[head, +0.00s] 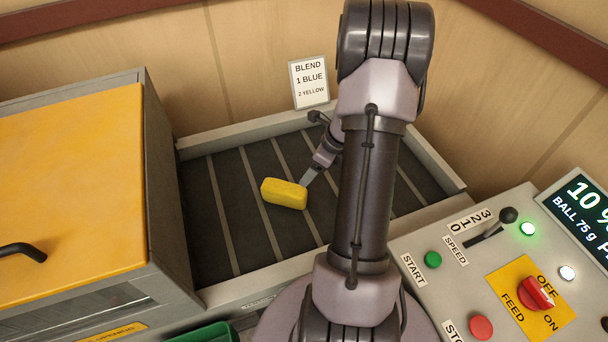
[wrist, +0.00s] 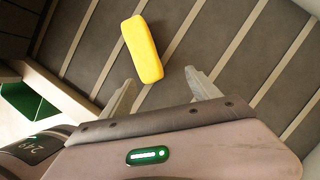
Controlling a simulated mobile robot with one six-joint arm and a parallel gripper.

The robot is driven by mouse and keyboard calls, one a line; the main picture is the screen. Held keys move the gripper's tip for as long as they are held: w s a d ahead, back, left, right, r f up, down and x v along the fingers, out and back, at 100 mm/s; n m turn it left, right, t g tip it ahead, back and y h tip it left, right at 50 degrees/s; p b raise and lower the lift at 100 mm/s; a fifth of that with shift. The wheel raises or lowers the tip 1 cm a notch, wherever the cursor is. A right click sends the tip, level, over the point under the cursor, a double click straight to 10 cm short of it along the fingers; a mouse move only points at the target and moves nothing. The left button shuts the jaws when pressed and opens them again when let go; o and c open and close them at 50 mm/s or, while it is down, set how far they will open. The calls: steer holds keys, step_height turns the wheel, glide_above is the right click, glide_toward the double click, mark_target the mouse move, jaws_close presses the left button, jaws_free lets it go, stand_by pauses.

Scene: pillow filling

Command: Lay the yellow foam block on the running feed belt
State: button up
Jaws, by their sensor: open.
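The yellow foam block (head: 284,193) lies on the dark feed belt (head: 240,240), which has light cross strips. In the wrist view the block (wrist: 142,48) lies just beyond my fingertips, on the belt (wrist: 215,45). My gripper (wrist: 160,80) is open, with nothing between its two fingers. In the head view my gripper (head: 306,178) is just to the right of the block, partly hidden by my arm. I cannot tell whether a finger touches the block. One still picture does not show whether the belt runs.
A cabinet with a yellow lid (head: 75,190) stands left of the belt. A control panel (head: 480,270) with a red FEED knob (head: 536,293) is at right. A blend sign (head: 309,82) stands behind the belt. A green bin (head: 208,333) is at the front.

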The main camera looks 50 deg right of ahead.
steer(key=w+a+r+n, duration=0.2)
steer(key=a+r+n, duration=0.5)
steer(key=a+r, duration=0.35)
steer(key=w+a+r+n, duration=0.2)
steer(key=a+r+n, duration=0.5)
steer(key=a+r, duration=0.35)
steer(key=s+a+r+n, duration=0.3)
steer(key=s+a+n, duration=0.3)
steer(key=a+n, duration=0.1)
steer(key=s+a+r+n+t, duration=0.1)
steer(key=s+a+r+n, duration=0.2)
steer(key=s+a+n, duration=0.4)
steer(key=a, duration=0.2)
steer(key=shift+a+n+t, duration=0.3)
steer(key=shift+a, duration=0.05)
stand_by(2.0)
